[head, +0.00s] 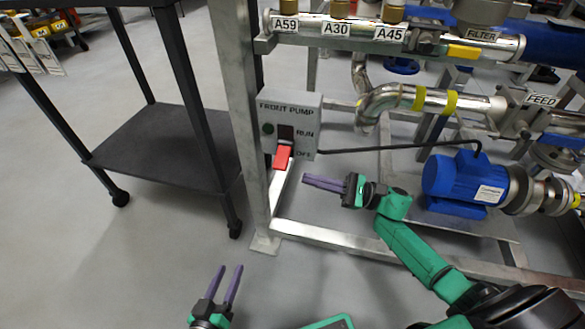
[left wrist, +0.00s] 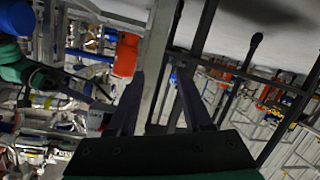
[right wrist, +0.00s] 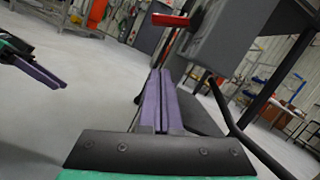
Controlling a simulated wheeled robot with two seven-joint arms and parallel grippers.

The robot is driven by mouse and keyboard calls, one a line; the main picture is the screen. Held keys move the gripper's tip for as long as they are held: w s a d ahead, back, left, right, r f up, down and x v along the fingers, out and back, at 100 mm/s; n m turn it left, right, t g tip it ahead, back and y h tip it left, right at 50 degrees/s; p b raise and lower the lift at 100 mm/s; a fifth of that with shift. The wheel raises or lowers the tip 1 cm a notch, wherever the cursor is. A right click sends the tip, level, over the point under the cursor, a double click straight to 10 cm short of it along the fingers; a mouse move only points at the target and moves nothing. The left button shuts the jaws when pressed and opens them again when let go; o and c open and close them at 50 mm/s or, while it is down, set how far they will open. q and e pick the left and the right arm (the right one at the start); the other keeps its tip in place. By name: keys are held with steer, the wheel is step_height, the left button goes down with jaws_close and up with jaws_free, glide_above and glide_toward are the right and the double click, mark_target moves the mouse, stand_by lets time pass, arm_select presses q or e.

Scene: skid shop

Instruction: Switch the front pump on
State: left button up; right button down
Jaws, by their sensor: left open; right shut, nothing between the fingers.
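The front pump switch box (head: 291,116) is a light grey box labelled FRONT PUMP, fixed to the metal frame post. Its red lever (head: 282,157) points down at the OFF mark, below the RUN mark. The box (right wrist: 222,38) and red lever (right wrist: 170,20) also show in the right wrist view. My right gripper (head: 306,183) is shut and empty, a little below and right of the lever, not touching it. My left gripper (head: 232,270) is open and empty, low in the head view, well apart from the box. Both grippers have purple fingers.
The blue pump motor (head: 465,180) sits on the skid to the right. A black cable runs from the box to it. A dark wheeled cart (head: 150,145) stands left of the frame post. A low metal rail (head: 330,240) runs below my right gripper. Floor at the lower left is clear.

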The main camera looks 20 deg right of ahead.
mark_target(282, 157)
arm_select(q)
steer(key=w+r+t, duration=0.1)
steer(key=w+r, duration=0.2)
steer(key=r, duration=0.1)
steer(key=s+f+g, duration=0.2)
steer(key=s+f, duration=0.3)
steer(key=f, duration=0.1)
steer(key=shift+s+f, duration=0.3)
arm_select(e)
steer(key=a+r, duration=0.4)
steer(key=a, duration=0.1)
steer(key=shift+w+r, duration=0.4)
steer(key=shift+w, duration=0.05)
arm_select(q)
steer(key=shift+w+r, duration=0.1)
steer(key=shift+r, duration=0.05)
arm_select(e)
steer(key=shift+a, duration=0.1)
arm_select(q)
steer(key=shift+s+f+p, duration=0.2)
steer(key=shift+s+p, duration=0.15)
steer(key=shift+p, duration=0.05)
arm_select(e)
steer(key=shift+s+r+m, duration=0.1)
steer(key=shift+r+m, duration=0.05)
steer(key=shift+m, duration=0.25)
